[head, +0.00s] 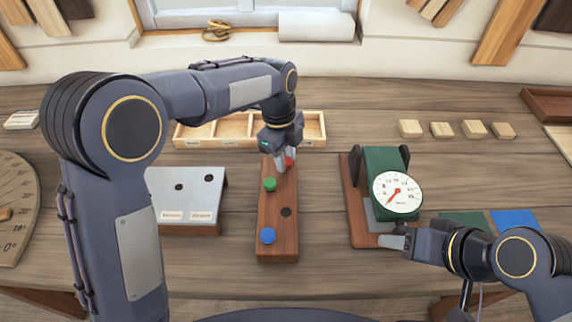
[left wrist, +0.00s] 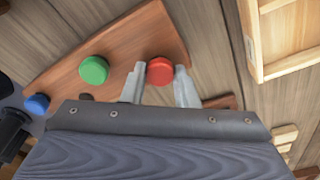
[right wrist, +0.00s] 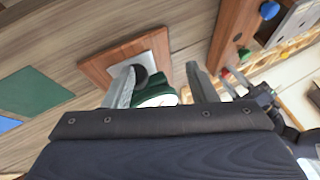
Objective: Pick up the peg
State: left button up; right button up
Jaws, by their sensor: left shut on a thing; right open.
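A wooden block (head: 278,249) lies mid-table with a green peg (head: 269,184), a blue peg (head: 267,236) and a dark empty hole (head: 286,212). My left gripper (head: 285,163) is shut on the red peg (head: 289,160) at the block's far end. In the left wrist view the red peg (left wrist: 160,70) sits between the two fingertips (left wrist: 159,85), over the block; whether it is raised from its hole I cannot tell. My right gripper (head: 396,243) is open by the dial press; in the right wrist view its fingers (right wrist: 163,85) stand either side of the green housing (right wrist: 155,92).
The green press with a white dial (head: 397,192) stands on a wooden base (head: 356,229) at the right. A compartment tray (head: 314,118) lies behind. Several small wooden blocks (head: 442,130) sit at the back right.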

pick_arm(q)
jog(key=shift+c, duration=0.5)
jog(key=shift+r, duration=0.1)
jog(key=shift+r, duration=0.2)
notch_tip(320, 180, up, 3)
jog(key=shift+s+a+r, duration=0.1)
jog(key=shift+a, duration=0.05)
jog(key=s+a+r+b, duration=0.2)
jog(key=s+a+r, duration=0.6)
jog(key=s, duration=0.3)
jog(key=shift+a+r+b, duration=0.15)
jog(key=shift+r+b, duration=0.15)
jog(key=shift+r, duration=0.3)
